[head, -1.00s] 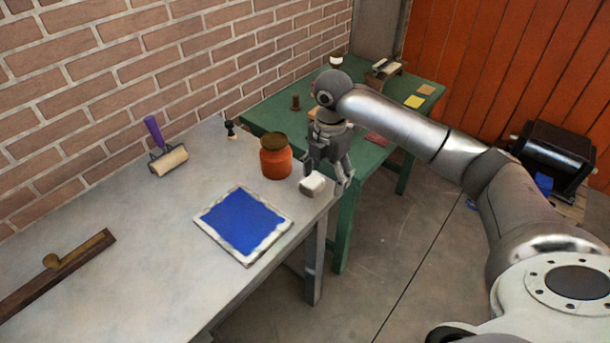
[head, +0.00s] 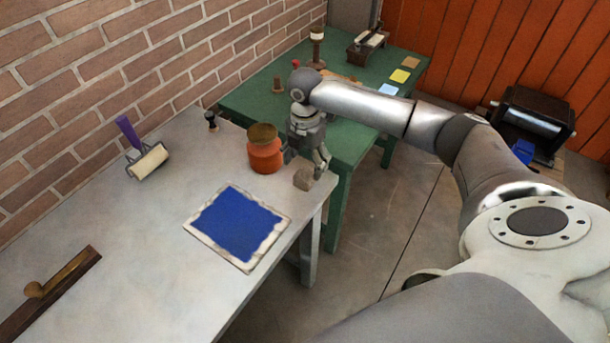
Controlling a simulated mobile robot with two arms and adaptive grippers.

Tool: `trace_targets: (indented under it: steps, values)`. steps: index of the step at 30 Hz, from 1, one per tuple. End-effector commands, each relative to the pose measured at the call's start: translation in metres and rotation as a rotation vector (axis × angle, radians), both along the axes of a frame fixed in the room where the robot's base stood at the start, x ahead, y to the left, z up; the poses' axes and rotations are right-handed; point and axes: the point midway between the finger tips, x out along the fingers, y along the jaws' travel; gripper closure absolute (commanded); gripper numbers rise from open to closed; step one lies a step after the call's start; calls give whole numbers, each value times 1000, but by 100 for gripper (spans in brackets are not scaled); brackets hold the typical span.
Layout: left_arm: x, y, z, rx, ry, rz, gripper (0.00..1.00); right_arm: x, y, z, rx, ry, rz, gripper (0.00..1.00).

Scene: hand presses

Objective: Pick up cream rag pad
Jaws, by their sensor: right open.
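The cream rag pad (head: 303,181) is a small block near the right front corner of the grey table (head: 145,240). It looks shaded and tan in this view. My right gripper (head: 306,163) points down just above and behind the pad. Its fingers are apart, and one hangs near the pad's right side. I cannot tell whether a finger touches the pad. My left gripper is not in view.
An orange jar (head: 265,152) stands close to the left of my right gripper. A blue inked slab (head: 238,228) lies in front, and a purple-handled roller (head: 146,160) is farther left. A green table (head: 345,140) adjoins behind.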

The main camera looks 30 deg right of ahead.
Motion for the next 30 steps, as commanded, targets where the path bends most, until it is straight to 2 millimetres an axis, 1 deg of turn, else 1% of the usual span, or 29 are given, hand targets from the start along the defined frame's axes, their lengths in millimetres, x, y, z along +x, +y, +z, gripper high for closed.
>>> trace_targets:
  steps: [1, 2, 4, 7, 11, 15, 21, 26, 27, 30]
  values:
    - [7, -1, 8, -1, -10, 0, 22, -2, 1, -5, 0, 4, 0, 29]
    - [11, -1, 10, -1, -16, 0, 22, -3, 2, -10, 0, 5, 0, 29]
    - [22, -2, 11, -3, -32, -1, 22, -3, 2, -22, 0, 4, 0, 29]
    - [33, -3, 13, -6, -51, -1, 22, -2, 2, -31, 1, 1, 0, 29]
    - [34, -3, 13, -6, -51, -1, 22, -2, 2, -35, 0, -1, 0, 29]
    - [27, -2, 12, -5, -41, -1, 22, -2, 2, -35, 0, 0, 0, 29]
    - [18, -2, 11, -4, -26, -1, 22, -2, 2, -34, 0, 0, 0, 54]
    - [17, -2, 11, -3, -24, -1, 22, -2, 2, -34, 0, 0, 0, 75]
    - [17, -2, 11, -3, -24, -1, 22, -2, 2, -34, 0, 0, 0, 78]
    - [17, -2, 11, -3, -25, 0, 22, -2, 2, -34, 0, 0, 0, 78]
